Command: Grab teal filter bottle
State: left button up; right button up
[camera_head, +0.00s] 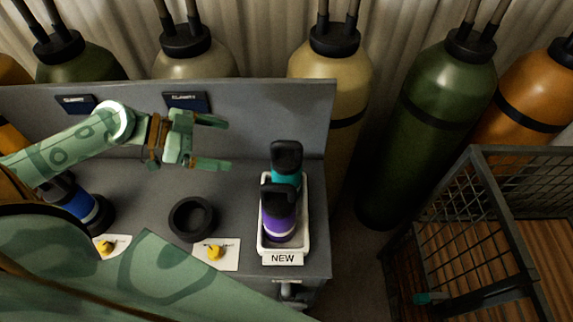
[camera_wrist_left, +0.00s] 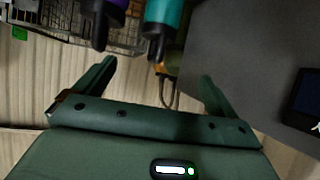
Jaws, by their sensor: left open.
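The teal filter bottle (camera_head: 287,179) stands in a white tray (camera_head: 304,213) labelled NEW, at the right end of the grey bench. Its black top shows, and a purple bottle (camera_head: 278,222) in front hides its lower part. My left gripper (camera_head: 219,143) is open and empty, to the left of the teal bottle and apart from it, with its fingers pointing right. In the left wrist view, the teal bottle (camera_wrist_left: 164,14) shows at the top edge, beyond the open fingers (camera_wrist_left: 155,85), with the purple bottle to its left. My right gripper does not show.
A black ring holder (camera_head: 192,219) sits on the bench left of the tray. A blue bottle (camera_head: 78,204) stands in another holder at the left. A low back wall (camera_head: 260,110) runs behind the bench. A wire cage (camera_head: 470,215) stands at the right.

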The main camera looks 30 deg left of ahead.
pick_arm(q)
jog(key=b, duration=0.1)
send_near(271, 154)
jog(key=x, duration=1.2)
jog(key=shift+w+d+f, duration=0.15)
jog(key=shift+d+f, duration=0.05)
jog(key=shift+d, duration=0.05)
jog(key=c, duration=1.7)
jog(key=shift+a+r, duration=0.1)
jog(key=shift+c, duration=1.2)
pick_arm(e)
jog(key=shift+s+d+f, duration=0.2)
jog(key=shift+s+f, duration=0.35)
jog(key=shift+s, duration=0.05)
